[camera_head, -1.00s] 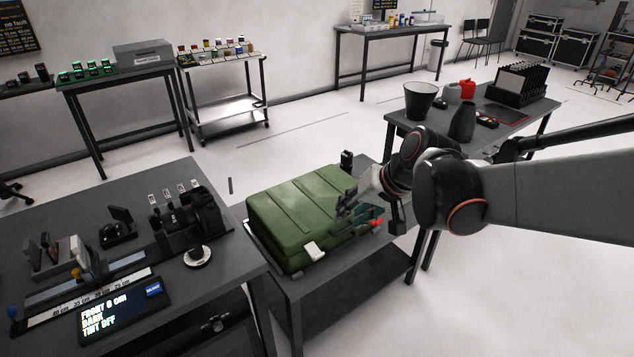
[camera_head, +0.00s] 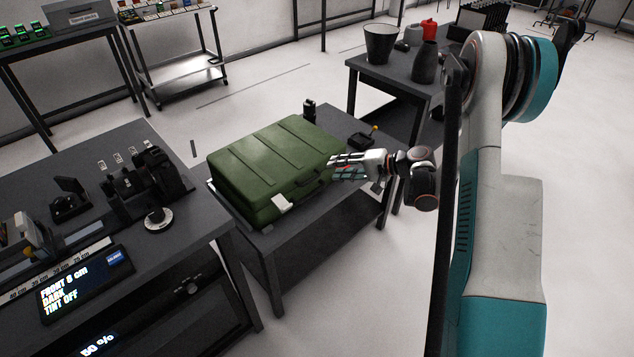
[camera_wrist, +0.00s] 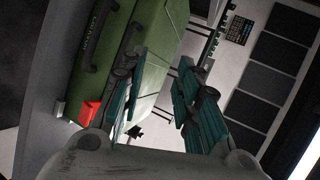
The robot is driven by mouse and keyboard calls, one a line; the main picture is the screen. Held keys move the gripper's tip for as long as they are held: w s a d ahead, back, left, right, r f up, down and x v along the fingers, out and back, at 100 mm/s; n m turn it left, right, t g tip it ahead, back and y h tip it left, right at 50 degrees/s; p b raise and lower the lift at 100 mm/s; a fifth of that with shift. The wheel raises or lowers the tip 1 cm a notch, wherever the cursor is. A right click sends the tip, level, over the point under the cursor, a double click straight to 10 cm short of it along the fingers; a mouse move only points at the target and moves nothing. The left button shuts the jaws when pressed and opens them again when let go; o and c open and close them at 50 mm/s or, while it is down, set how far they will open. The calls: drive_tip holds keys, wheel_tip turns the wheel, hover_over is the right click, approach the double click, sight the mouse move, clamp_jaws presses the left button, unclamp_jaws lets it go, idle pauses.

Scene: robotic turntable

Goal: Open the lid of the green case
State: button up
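The green case (camera_head: 265,160) lies on a small dark table with its lid closed. A dark handle (camera_head: 313,182) and a pale latch (camera_head: 282,204) show on its front side. In the wrist view the case (camera_wrist: 160,40) fills the upper left, and a red latch-like piece (camera_wrist: 90,110) sticks out from its side. My gripper (camera_head: 340,165) is at the right end of the case's front side, close to the lid edge. In the wrist view its fingers (camera_wrist: 160,70) are apart, with nothing clearly held between them. Whether a finger touches the case I cannot tell.
A small dark device with a yellow knob (camera_head: 373,130) and a black upright object (camera_head: 309,107) stand on the table behind the case. A workbench with instruments (camera_head: 130,260) stands at the left. Another table with a dark bucket (camera_head: 381,43) stands behind at the right.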

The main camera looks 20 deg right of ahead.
drive_tip(key=s+d+f+m+t+y, duration=0.1)
drive_tip(key=d+f+t+y, duration=0.1)
drive_tip(key=d+f, duration=0.5)
drive_tip(key=s+a+f+b+x, duration=0.1)
drive_tip(key=b+x, duration=0.3)
drive_tip(key=x, duration=1.1)
drive_tip(key=shift+a+f+b, duration=0.15)
drive_tip(key=shift+f+b, duration=0.1)
drive_tip(key=shift+b, duration=0.1)
drive_tip(key=shift+s, duration=0.1)
clamp_jaws()
